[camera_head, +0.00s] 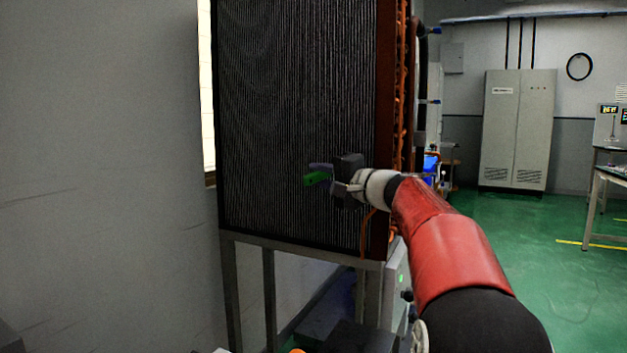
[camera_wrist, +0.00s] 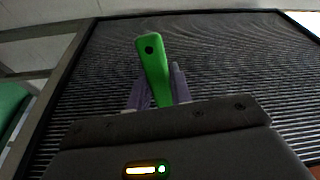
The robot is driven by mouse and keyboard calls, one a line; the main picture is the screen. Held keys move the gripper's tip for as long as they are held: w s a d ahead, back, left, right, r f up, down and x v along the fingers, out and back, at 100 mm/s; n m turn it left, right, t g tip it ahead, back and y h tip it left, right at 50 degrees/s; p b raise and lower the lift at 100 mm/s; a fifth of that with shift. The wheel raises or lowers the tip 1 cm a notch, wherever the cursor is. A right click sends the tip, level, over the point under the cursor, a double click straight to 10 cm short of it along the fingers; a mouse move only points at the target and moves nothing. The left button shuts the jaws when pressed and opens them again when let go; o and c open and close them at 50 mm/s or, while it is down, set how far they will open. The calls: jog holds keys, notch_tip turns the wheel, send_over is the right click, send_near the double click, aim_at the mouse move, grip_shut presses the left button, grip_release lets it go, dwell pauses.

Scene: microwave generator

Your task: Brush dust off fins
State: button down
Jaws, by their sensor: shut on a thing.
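The fins (camera_head: 290,110) form a tall dark panel of fine vertical ridges in a frame, standing upright on a metal stand in the head view. They also fill much of the wrist view (camera_wrist: 225,50). My gripper (camera_head: 322,176) is in front of the lower right part of the fins. It is shut on a green handle (camera_head: 314,179), seemingly the brush. In the wrist view the green handle (camera_wrist: 151,65), with a dark hole near its end, stands between the purple fingers. The bristles are not visible. I cannot tell whether the brush touches the fins.
The metal stand (camera_head: 300,246) carries the fin panel. Orange piping (camera_head: 402,90) runs along its right edge. A grey wall (camera_head: 100,170) is close on the left. A grey cabinet (camera_head: 517,130) stands at the back right, with clear green floor (camera_head: 520,225) before it.

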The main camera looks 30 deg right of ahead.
jog(key=s+d+b, duration=0.2)
jog(key=s, duration=0.1)
jog(key=shift+d, duration=0.15)
jog(key=shift+w, duration=0.1)
jog(key=w+a, duration=0.4)
jog(key=w, duration=0.1)
jog(key=shift+w+a, duration=0.3)
jog(key=shift+w, duration=0.05)
dwell(0.7)
jog(key=s+a+b, duration=0.3)
jog(key=a+b, duration=0.1)
jog(key=shift+s+a, duration=0.4)
